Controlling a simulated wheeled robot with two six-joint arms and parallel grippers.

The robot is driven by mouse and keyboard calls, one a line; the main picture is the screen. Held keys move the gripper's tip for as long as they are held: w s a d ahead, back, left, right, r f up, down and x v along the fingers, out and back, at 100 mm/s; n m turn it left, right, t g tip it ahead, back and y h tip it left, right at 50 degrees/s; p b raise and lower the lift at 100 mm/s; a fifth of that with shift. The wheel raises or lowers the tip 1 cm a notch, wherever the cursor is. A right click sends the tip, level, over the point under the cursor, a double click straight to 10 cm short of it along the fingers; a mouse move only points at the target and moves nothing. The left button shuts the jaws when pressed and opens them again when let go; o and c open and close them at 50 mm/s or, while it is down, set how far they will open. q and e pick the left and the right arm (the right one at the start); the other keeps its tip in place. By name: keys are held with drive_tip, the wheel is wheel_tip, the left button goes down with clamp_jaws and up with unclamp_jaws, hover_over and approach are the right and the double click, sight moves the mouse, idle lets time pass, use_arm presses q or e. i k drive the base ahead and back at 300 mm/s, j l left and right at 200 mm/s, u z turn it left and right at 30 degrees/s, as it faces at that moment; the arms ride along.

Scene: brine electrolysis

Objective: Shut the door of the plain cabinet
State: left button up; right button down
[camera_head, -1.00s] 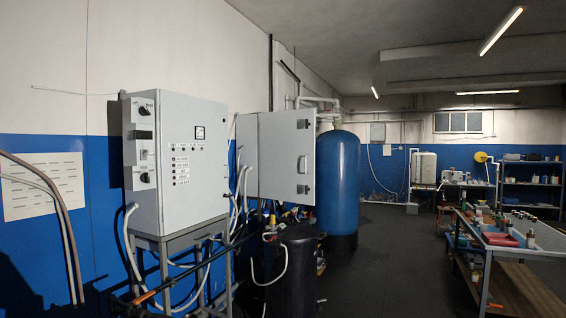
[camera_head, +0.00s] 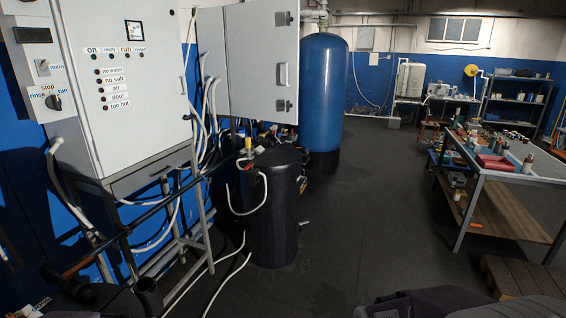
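The plain cabinet (camera_head: 211,55) is light grey and stands on the left wall, beyond the control cabinet. Its door (camera_head: 255,65) appears to stand open, swung out into the room from its left edge, with its outer face towards me. A handle (camera_head: 283,75) sits near the door's free right edge, between two dark fittings. The cabinet's inside is hidden behind the door. Neither gripper can be made out. Dark parts at the bottom right edge look like my own body.
The control cabinet (camera_head: 130,80) stands close on the left on a metal frame. A black tank (camera_head: 273,210) stands below the door, with hoses on the floor. A blue tank (camera_head: 322,90) is behind it. A workbench (camera_head: 520,175) is at right. Dark floor (camera_head: 370,220) lies clear between.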

sight(263, 51)
drive_tip(key=i+l, duration=0.1)
drive_tip(key=i, duration=0.95)
drive_tip(key=i+l+z, duration=0.1)
drive_tip(key=i, duration=0.95)
